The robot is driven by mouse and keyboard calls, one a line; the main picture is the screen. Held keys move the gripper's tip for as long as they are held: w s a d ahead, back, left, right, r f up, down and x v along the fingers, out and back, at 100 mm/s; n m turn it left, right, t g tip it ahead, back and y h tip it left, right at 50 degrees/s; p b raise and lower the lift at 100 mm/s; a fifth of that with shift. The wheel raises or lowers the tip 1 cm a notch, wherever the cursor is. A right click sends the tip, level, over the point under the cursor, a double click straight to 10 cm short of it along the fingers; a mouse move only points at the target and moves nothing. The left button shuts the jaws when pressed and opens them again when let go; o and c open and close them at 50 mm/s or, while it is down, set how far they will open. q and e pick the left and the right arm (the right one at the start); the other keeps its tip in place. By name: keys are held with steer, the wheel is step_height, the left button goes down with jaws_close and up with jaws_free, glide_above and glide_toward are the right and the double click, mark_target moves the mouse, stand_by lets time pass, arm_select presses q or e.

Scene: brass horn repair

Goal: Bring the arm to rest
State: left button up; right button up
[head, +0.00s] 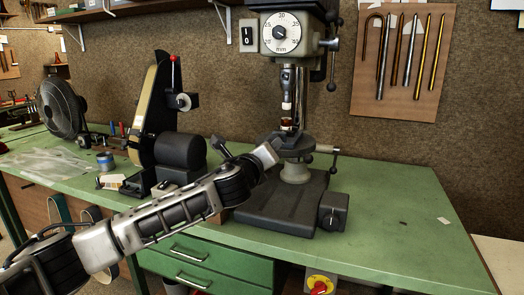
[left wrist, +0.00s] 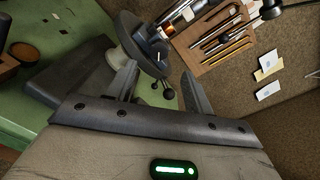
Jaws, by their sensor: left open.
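My left arm (head: 170,217) reaches in from the lower left over the green bench. Its left gripper (head: 268,151) is beside the drill press (head: 290,95), in front of and to the left of its round table (head: 295,146). In the left wrist view the left gripper (left wrist: 158,86) has its two fingers spread apart with nothing between them. The round press table shows just beyond the fingers; I cannot tell whether they touch it. My right gripper is in neither view.
A belt sander (head: 155,110) and a fan (head: 62,108) stand on the green bench (head: 385,220) to the left. A board with hanging rods (head: 402,65) is on the wall. The bench's right part is mostly clear. A red-knobbed switch (head: 320,285) is at the front.

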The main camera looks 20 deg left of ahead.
arm_select(q)
steer(key=shift+w, duration=0.1)
steer(key=s+d+f+n+g+h, duration=0.1)
steer(key=s+d+f+n+g, duration=0.15)
steer(key=s+f, duration=0.4)
steer(key=s+d+f+n+g+h, duration=0.1)
steer(key=s+d+f+n, duration=0.25)
steer(key=f, duration=0.65)
steer(key=s+d+f+n+g+h, duration=0.1)
steer(key=s+d+f+n+h, duration=0.15)
steer(key=s+f+n, duration=0.4)
steer(key=s+a+f+n+g+y, duration=0.1)
steer(key=s+a+f+n, duration=0.2)
steer(key=s+f+n, duration=0.4)
steer(key=s+a+f+n+g+y, duration=0.2)
steer(key=s+f+n, duration=0.5)
steer(key=s, duration=0.9)
step_height(320, 180, down, 3)
steer(key=shift+a+r, duration=0.1)
steer(key=shift+a, duration=0.75)
